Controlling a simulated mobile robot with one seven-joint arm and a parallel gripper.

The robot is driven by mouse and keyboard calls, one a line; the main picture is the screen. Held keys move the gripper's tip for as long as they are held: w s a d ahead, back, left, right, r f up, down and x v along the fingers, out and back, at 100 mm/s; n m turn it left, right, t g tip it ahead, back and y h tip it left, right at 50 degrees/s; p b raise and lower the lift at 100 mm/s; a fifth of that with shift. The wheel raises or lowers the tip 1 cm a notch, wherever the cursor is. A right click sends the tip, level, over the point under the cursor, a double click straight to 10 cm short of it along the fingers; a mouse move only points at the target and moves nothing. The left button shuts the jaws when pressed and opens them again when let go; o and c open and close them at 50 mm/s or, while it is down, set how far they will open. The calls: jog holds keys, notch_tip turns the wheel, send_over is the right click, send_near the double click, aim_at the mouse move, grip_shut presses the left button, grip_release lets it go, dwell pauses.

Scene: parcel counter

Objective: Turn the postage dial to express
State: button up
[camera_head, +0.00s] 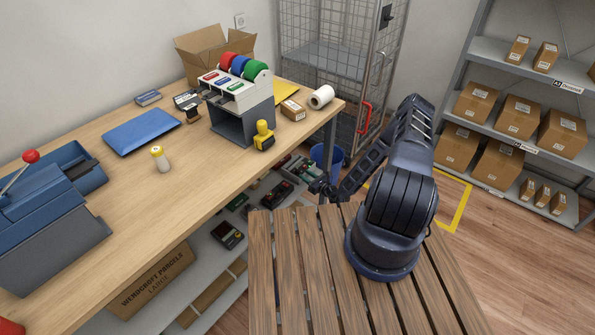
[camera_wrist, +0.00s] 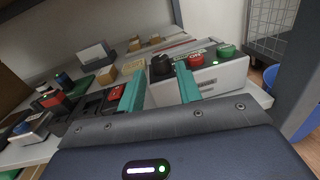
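In the wrist view a pale box-shaped unit (camera_wrist: 222,78) has a black round knob (camera_wrist: 160,65) at its left end, which looks like the postage dial. Its markings and setting are too small to read. My gripper (camera_wrist: 160,77) has its two teal fingers apart, with nothing held. The knob shows between the fingertips and a little beyond them; I cannot tell whether they touch it. In the head view my gripper (camera_head: 322,188) is low beside the workbench, at its lower shelf, and my arm partly hides this area.
A red button (camera_wrist: 196,59) and a green button (camera_wrist: 225,50) sit right of the knob. Several small devices crowd the shelf to the left. The wooden bench (camera_head: 200,185) overhangs the shelf. A blue bin (camera_head: 326,157) and a wire cage (camera_head: 338,60) stand close by.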

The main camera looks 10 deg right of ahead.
aim_at(300, 171)
jog(key=x, duration=0.6)
jog(key=shift+w+a, duration=0.15)
jog(key=shift+w, duration=0.05)
jog(key=c, duration=0.7)
